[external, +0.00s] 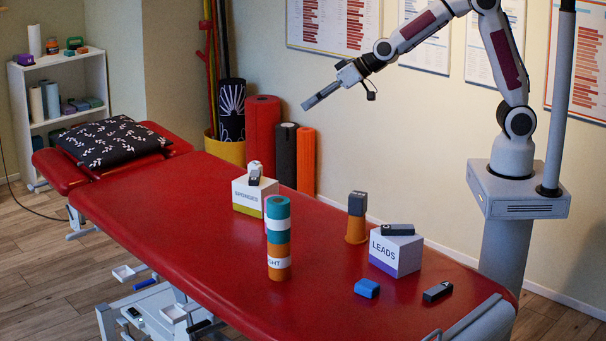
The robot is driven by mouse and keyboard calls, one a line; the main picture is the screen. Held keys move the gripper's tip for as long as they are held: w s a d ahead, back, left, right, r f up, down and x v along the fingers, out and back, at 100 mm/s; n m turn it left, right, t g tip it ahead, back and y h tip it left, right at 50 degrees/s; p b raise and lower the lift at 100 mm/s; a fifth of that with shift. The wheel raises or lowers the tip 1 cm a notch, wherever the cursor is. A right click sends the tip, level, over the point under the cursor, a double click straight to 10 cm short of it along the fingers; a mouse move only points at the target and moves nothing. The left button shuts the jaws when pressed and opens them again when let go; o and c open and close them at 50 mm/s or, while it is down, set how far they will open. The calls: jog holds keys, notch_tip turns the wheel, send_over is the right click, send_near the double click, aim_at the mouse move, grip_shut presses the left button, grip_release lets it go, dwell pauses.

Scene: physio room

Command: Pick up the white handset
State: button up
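A small white object with a dark part (255,169), which looks like the white handset, is on top of the white box marked SPONGES (245,197). It is too small to make out in detail. My gripper (312,100) is in the air above the far side of the red couch, up and to the right of that box and well apart from it. Its fingers point down and to the left. They are seen from the side, so I cannot tell whether they are open or shut.
On the red couch (180,205) stand a teal and orange roll stack (278,238), an orange cup with a grey block (356,229) and a LEADS box (395,255) with a dark handset (397,229) on top. A blue block (367,288) and another dark handset (437,291) lie nearer.

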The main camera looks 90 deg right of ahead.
jog(key=w+d+f+m+t+h, duration=0.1)
jog(key=w+d+f+m+h, duration=0.15)
jog(key=w+d+f, duration=0.55)
jog(key=m+h, duration=0.2)
jog(key=h, duration=0.3)
send_near(258, 165)
jog(key=w+d, duration=0.1)
jog(key=w, duration=0.1)
jog(key=shift+s+f+n, duration=0.1)
jog(key=shift+f+n, duration=0.1)
jog(key=shift+n, duration=0.05)
jog(key=shift+y+x, duration=0.25)
jog(key=shift+x, duration=1.05)
jog(key=shift+x, duration=2.55)
jog(key=shift+s+d+f, duration=0.1)
jog(key=shift+s+d, duration=0.05)
jog(key=shift+d, duration=0.05)
grip_shut()
